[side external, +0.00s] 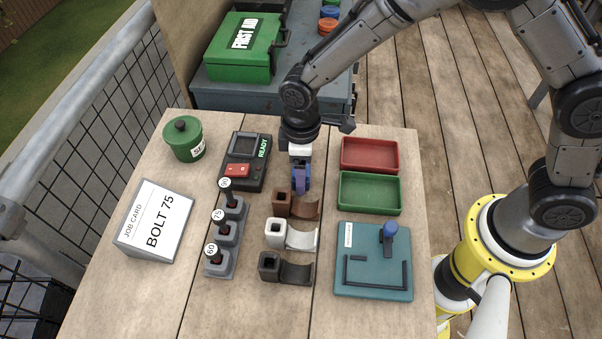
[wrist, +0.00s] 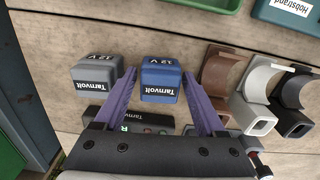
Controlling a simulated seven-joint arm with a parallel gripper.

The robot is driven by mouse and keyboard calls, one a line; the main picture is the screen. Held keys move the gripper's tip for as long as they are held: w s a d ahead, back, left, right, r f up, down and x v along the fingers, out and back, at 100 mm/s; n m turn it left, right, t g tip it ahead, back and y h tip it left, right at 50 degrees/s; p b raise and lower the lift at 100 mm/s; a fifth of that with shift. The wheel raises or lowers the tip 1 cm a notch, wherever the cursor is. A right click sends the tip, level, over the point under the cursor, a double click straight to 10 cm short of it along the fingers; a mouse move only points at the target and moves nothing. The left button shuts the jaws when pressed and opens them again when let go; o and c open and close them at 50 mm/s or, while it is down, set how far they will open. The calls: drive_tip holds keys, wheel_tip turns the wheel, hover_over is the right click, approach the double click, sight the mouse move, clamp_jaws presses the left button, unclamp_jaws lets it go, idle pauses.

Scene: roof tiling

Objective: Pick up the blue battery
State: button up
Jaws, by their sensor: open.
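The blue battery (wrist: 161,80), a block marked "12 V" and "Tarnvolt", stands on the wooden table in the wrist view. My gripper (wrist: 159,74) is open, with one purple finger on each side of the blue battery and a small gap showing at each side. Whether the fingers are down at its height is hard to tell. In the side view my gripper (side external: 301,182) points down over the table, and the battery cannot be made out apart from the fingers. A grey battery (wrist: 97,75) of the same make stands just left of the blue one.
A black tester (side external: 245,160) reading "READY" lies beside my gripper. Brown (side external: 295,205), white (side external: 291,235) and black (side external: 286,268) brackets stand nearby. Red (side external: 370,155) and green (side external: 370,193) trays and a teal fixture (side external: 374,262) are at the right.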

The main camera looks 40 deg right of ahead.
drive_tip(key=shift+f, duration=0.1)
clamp_jaws()
idle(0.3)
